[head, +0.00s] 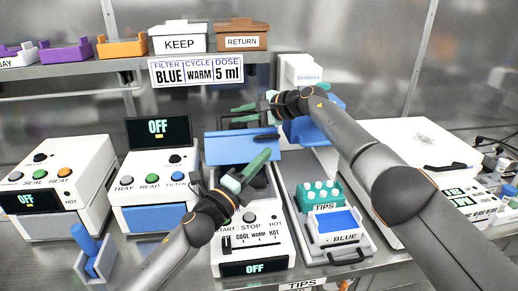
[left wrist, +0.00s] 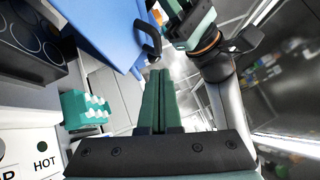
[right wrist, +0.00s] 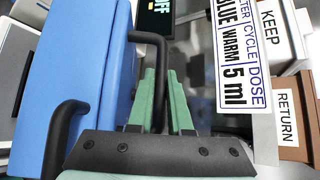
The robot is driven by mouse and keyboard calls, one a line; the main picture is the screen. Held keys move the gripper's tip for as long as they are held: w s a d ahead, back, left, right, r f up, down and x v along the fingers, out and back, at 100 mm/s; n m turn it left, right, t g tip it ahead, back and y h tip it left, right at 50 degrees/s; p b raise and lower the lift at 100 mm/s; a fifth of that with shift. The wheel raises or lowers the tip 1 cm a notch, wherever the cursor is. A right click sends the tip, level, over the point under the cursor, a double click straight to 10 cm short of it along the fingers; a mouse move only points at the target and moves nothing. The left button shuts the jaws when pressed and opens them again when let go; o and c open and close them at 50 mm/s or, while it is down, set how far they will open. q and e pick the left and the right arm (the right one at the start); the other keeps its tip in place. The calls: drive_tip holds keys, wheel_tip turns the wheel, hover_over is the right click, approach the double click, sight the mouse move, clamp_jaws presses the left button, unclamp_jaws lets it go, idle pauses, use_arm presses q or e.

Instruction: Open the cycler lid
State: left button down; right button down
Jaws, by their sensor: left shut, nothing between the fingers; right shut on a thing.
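The cycler (head: 250,228) is a white box with START and STOP buttons and an OFF display. Its blue lid (head: 238,150) stands raised at the back, and the dark interior is partly visible. My right gripper (head: 243,109) is shut on the black lid handle (right wrist: 146,40) at the lid's top edge. My left gripper (head: 264,156) is shut and empty, over the cycler in front of the lid. In the left wrist view its closed fingers (left wrist: 158,78) are below the lid (left wrist: 105,25) and handle, apart from them. Dark round wells (left wrist: 28,40) show there.
A green TIPS rack (head: 318,194) and a BLUE tray (head: 333,226) stand right of the cycler. A white device with an OFF screen (head: 160,160) stands to its left. A shelf with KEEP (head: 180,40) and RETURN (head: 240,38) bins is behind.

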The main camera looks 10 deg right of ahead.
sight(269, 138)
use_arm(q)
drive_tip(key=shift+w+a+r, duration=0.1)
drive_tip(key=shift+w+r, duration=0.15)
drive_tip(key=shift+w, duration=0.5)
drive_tip(key=shift+w+a+r, duration=0.1)
drive_tip(key=shift+w+r, duration=0.15)
drive_tip(key=shift+w, duration=0.45)
